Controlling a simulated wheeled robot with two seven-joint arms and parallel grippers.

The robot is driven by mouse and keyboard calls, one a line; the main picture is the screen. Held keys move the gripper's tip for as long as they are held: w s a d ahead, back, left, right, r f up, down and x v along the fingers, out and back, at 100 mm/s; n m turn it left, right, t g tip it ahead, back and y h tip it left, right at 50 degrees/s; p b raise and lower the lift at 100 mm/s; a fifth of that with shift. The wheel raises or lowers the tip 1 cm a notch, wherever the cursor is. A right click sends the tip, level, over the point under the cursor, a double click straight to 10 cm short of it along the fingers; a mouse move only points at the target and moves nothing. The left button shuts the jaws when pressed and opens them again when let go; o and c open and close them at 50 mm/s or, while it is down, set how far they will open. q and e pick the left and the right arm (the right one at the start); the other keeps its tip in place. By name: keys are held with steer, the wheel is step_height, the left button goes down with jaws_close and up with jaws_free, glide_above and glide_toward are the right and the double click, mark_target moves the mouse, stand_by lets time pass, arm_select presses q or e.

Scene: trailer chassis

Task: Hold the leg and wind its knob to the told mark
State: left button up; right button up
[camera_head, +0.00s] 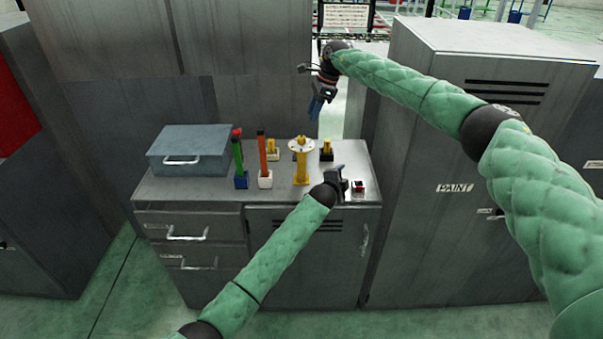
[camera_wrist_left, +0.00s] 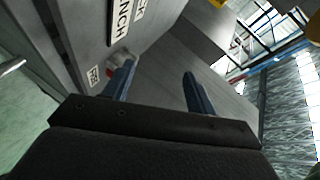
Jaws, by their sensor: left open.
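The yellow leg (camera_head: 302,168) stands upright on the grey cabinet top, with a pale round disc (camera_head: 301,145), which looks like its knob, near its upper end. Marks on the disc are too small to read. My left gripper (camera_head: 338,174) is just right of the leg, low over the cabinet top, and apart from it. In the left wrist view its two blue fingers (camera_wrist_left: 158,75) are spread with nothing between them. My right gripper (camera_head: 315,107) hangs above and behind the leg, fingers down. Its jaw gap cannot be made out.
A green post (camera_head: 238,158) in a blue block and an orange post (camera_head: 262,155) in a white block stand left of the leg. Small yellow-topped pieces (camera_head: 326,149) stand behind. A red-and-black item (camera_head: 359,188) lies right. A blue-grey box (camera_head: 190,150) and tall cabinet (camera_head: 440,150) flank the space.

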mark_target(302, 159)
arm_select(q)
steer(key=a+m+y, duration=0.1)
steer(key=a+m, duration=0.1)
steer(key=w+a+m+t+y, duration=0.1)
steer(key=a+m, duration=0.1)
steer(key=w+a+m+t+y, duration=0.1)
steer(key=a+m, duration=0.1)
steer(key=shift+a+f+m, duration=0.2)
steer(key=shift+a+m, duration=0.05)
steer(key=shift+m, duration=0.05)
steer(key=a+m+y, duration=0.1)
steer(key=a+m, duration=0.1)
steer(key=a+m+t+y, duration=0.1)
steer(key=a+m, duration=0.1)
steer(key=m, duration=0.1)
steer(key=a+m+t, duration=0.1)
steer(key=a+m, duration=0.1)
steer(key=shift+w+r+m+y, duration=0.2)
steer(key=shift+r+m+y, duration=0.1)
steer(key=shift+m+y, duration=0.1)
steer(key=shift+a+r+m+t+y, duration=0.15)
steer(key=shift+a+m+t, duration=0.1)
steer(key=shift+a+m, duration=0.25)
steer(key=shift+a+r+m+t+y, duration=0.15)
steer(key=shift+a+m+t, duration=0.1)
steer(key=shift+m, duration=0.35)
steer(key=shift+w, duration=3.9)
